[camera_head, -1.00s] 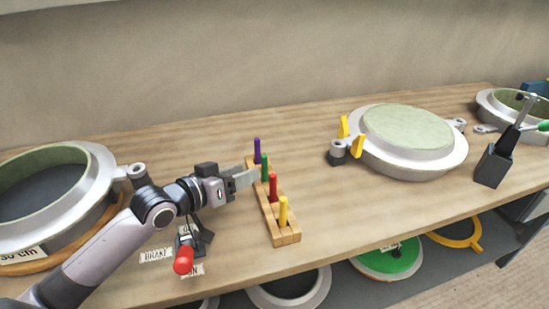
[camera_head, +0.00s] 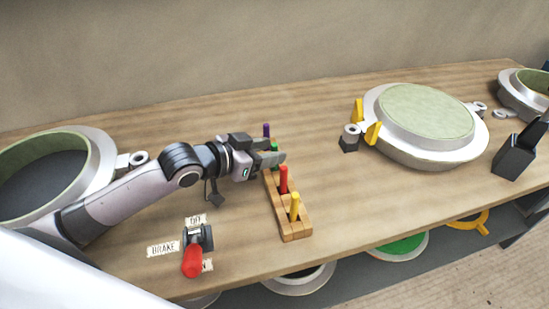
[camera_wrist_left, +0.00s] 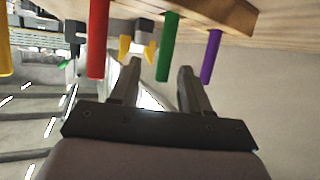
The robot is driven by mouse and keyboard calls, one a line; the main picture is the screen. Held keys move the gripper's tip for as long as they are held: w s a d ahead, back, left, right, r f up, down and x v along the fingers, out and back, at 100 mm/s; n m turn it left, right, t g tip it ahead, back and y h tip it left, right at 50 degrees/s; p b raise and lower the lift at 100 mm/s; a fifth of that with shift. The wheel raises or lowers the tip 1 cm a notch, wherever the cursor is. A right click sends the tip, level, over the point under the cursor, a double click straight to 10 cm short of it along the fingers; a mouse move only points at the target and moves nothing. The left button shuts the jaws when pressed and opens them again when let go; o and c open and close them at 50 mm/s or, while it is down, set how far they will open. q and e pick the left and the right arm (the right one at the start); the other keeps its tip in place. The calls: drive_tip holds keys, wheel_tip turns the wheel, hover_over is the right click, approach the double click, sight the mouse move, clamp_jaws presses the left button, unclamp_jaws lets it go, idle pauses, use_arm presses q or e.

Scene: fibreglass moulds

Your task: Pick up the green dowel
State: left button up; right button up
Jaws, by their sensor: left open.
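The green dowel (camera_head: 274,146) stands upright in a wooden block (camera_head: 297,229), mostly hidden by my left gripper in the head view. In the left wrist view the gripper (camera_wrist_left: 160,70) holds nothing. I cannot tell whether a finger touches the dowel. My right gripper is not in view.
A purple dowel (camera_head: 266,130) stands behind the green one; red (camera_head: 283,178) and yellow (camera_head: 295,206) dowels stand in front. A red-handled brake lever (camera_head: 193,260) is at the front left. Round moulds stand left and right (camera_head: 425,125). Table between block and right mould is clear.

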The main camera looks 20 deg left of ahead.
sight(272, 150)
use_arm(q)
drive_tip(key=shift+x, duration=2.25)
drive_tip(key=shift+a, duration=0.1)
clamp_jaws()
